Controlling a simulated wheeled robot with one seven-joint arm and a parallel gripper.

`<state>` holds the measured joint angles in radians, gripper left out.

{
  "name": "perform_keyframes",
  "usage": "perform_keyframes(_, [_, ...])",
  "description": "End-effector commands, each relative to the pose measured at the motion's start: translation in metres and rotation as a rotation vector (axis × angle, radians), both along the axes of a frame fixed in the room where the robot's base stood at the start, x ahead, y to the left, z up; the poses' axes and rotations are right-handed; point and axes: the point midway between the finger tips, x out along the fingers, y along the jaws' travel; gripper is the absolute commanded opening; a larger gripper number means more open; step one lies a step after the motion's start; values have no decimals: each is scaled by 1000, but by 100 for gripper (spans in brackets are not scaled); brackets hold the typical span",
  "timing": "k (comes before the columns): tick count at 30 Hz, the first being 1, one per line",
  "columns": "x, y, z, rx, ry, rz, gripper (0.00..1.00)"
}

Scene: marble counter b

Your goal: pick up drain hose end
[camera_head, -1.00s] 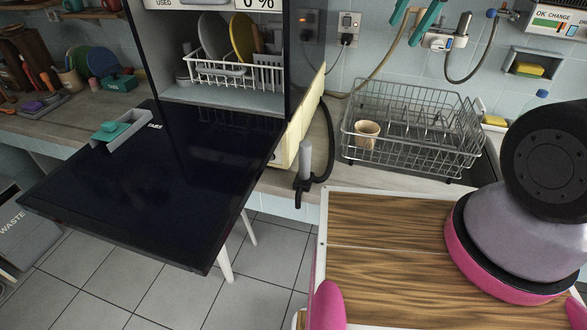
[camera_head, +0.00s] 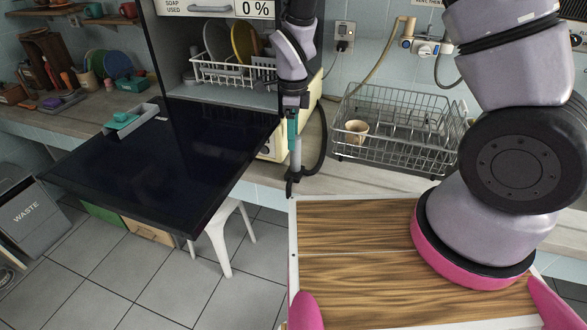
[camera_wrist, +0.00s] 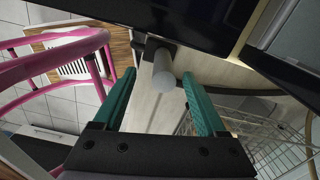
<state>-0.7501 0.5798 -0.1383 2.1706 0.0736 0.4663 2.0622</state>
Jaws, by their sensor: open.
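The drain hose end (camera_head: 296,158) is a grey cylinder with a black hooked fitting at its foot, standing near the counter's front edge beside the dishwasher. Its black hose (camera_head: 323,142) curves down on the right. My gripper (camera_head: 293,138) points down from above, right over the grey cylinder. In the wrist view the teal fingers of my gripper (camera_wrist: 158,78) are apart, and the rounded top of the hose end (camera_wrist: 163,77) shows between them. The gap on each side looks clear, with no contact visible. The fingers partly hide the cylinder in the head view.
The dishwasher's dark open door (camera_head: 170,165) juts out to the left of the hose end. A wire dish rack (camera_head: 410,140) with a beige cup (camera_head: 356,131) stands to the right. A white stool (camera_head: 228,235) stands below the door.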

Motion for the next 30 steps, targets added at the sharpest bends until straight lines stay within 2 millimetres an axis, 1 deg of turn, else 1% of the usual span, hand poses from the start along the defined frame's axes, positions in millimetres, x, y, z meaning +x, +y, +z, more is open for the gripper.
perform_keyframes(1, [0,0,-5,-1,2,-1,74])
perform_keyframes(5, [0,-1,-13,0,1,-1,74])
perform_keyframes(12, [4,-5,-48,-1,3,0,74])
perform_keyframes(15, [4,-5,-58,-1,2,-1,74])
perform_keyframes(18, [4,-5,-62,1,0,0,74])
perform_keyframes(23, [4,-5,-61,1,0,1,74])
perform_keyframes(24, [4,-5,-61,1,0,1,70])
perform_keyframes(26, [4,-5,-61,1,0,1,48])
perform_keyframes(27, [4,-5,-61,1,0,1,32])
perform_keyframes(29, [4,-5,-61,1,0,1,9])
perform_keyframes(30, [4,-5,-61,1,0,1,0])
